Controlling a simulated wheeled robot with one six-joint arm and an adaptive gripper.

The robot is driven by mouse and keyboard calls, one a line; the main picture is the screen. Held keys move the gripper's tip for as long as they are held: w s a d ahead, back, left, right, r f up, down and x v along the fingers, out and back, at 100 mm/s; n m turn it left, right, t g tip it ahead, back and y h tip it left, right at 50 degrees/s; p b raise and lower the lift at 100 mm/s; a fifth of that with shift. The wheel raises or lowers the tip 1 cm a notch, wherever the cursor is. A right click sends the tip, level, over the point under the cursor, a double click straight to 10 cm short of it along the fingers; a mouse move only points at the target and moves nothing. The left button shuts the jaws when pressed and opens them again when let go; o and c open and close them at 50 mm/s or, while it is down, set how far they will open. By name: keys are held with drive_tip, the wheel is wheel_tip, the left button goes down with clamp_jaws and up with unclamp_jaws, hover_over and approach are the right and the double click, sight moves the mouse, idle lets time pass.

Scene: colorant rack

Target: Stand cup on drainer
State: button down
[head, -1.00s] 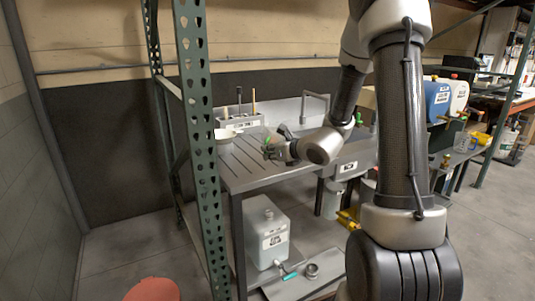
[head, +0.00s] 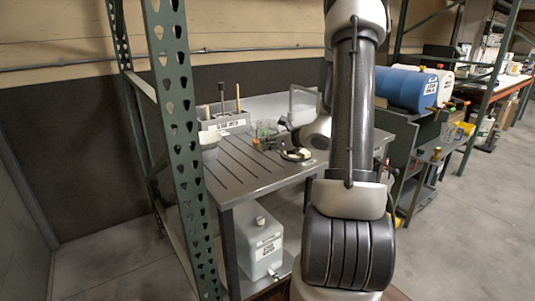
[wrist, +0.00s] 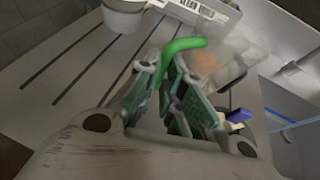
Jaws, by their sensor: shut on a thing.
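My gripper (wrist: 162,78) has green-padded fingers shut on the green bent handle (wrist: 184,45) of a clear cup. The see-through cup (wrist: 228,58) is to the right of the fingers in the wrist view, with an orange-brown patch showing through it. In the head view the small, faint cup (head: 265,128) shows at my gripper (head: 262,143), above the far part of the grooved metal drainer (head: 238,172). The drainer's dark slots also show at the left of the wrist view (wrist: 75,62). I cannot tell whether the cup touches the drainer.
A pale bowl (head: 209,140) stands at the drainer's far left edge. A labelled holder (head: 226,122) with upright tools is behind it. A round dish-like thing (head: 296,154) lies right of my gripper. A green rack post (head: 180,140) stands in front at left. The drainer's near part is clear.

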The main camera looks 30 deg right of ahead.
drive_tip(key=shift+f, duration=2)
drive_tip(key=c, duration=1.5)
unclamp_jaws()
drive_tip(key=shift+f, duration=0.1)
drive_tip(key=shift+c, duration=0.2)
